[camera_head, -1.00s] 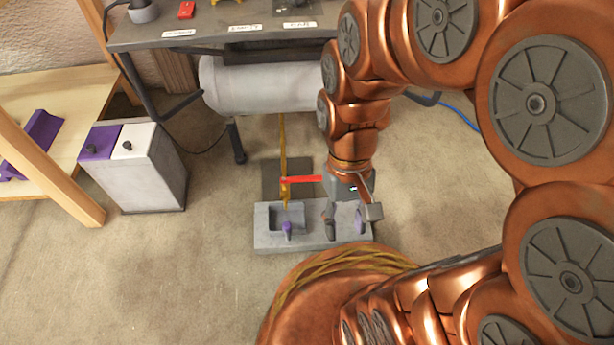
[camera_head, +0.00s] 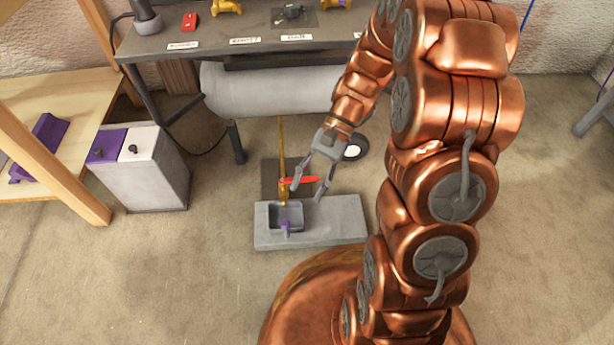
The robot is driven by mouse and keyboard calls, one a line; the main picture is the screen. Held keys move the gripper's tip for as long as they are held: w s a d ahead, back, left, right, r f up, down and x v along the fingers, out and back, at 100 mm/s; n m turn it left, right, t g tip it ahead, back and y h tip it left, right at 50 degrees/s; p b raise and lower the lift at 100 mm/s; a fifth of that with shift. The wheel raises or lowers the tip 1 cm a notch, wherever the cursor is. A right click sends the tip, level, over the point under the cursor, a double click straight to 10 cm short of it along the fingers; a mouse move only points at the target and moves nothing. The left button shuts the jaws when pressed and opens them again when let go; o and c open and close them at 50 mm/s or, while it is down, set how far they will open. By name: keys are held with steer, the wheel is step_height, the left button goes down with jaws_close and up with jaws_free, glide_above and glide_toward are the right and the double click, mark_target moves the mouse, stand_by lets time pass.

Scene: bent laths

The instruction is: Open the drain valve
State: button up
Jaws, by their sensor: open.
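The drain valve has a red lever (camera_head: 308,180) that points to the right from a thin yellow pipe (camera_head: 281,140). The pipe comes down below the grey tank (camera_head: 255,88). My gripper (camera_head: 308,193) is open and empty, reaching in from the upper right. In the picture its left finger crosses the lever near the pipe, and its right finger lies just past the lever's free end. I cannot tell whether either finger touches the lever. A grey block with a basin (camera_head: 340,222) stands on the floor below the pipe's lower end.
A purple and white lidded bin (camera_head: 145,180) stands to the left. A wooden shelf (camera_head: 70,105) holds a purple piece (camera_head: 40,147). A grey workbench (camera_head: 150,42) with labels stands above the tank. Floor at the lower left is clear.

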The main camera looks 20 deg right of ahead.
steer(key=w+d+f+m+t+y+p, duration=0.1)
steer(key=w+d+f+m+y+p, duration=0.15)
steer(key=w+y, duration=0.2)
steer(key=m+t+y+b, duration=0.1)
steer(key=m+t+y, duration=0.4)
steer(key=m+t, duration=0.5)
glide_toward(308, 178)
steer(key=a, duration=0.3)
steer(key=shift+m+g+h, duration=0.25)
steer(key=shift+m+g, duration=0.05)
steer(key=shift+m, duration=0.05)
steer(key=b+x, duration=0.1)
steer(key=x, duration=0.2)
steer(key=b+x, duration=0.2)
steer(key=shift+w+a+r, duration=0.2)
steer(key=shift+w+a, duration=0.1)
steer(key=shift+w, duration=0.2)
steer(key=shift+b+x, duration=0.3)
steer(key=shift+x, duration=0.45)
steer(key=shift+r, duration=0.1)
jaws_close()
